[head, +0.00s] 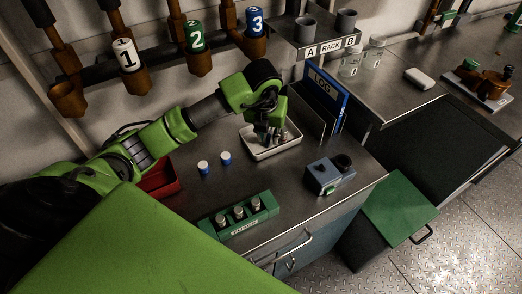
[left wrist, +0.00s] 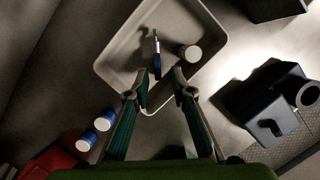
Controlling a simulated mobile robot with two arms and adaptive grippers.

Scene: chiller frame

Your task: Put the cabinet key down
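A small key-like item (left wrist: 157,67) with a blue grip and a thin metal shaft shows in the left wrist view, inside a white tray (left wrist: 122,52). The tray (head: 273,154) is on the steel bench in the head view. My left gripper (head: 271,135) points down over the tray. In the left wrist view the gripper's (left wrist: 160,82) fingertips stand apart, with the blue grip just beyond the gap and no finger visibly touching it. In the head view the gripper largely hides the item. My right gripper is not in view.
A pale cylinder (left wrist: 190,52) is in the tray beside the key-like item. Two blue-and-white caps (head: 203,167) stand left of the tray. A red bin (head: 157,180), a green holder (head: 238,215), a blue-grey box (head: 330,175) and a LOG binder (head: 325,88) surround it.

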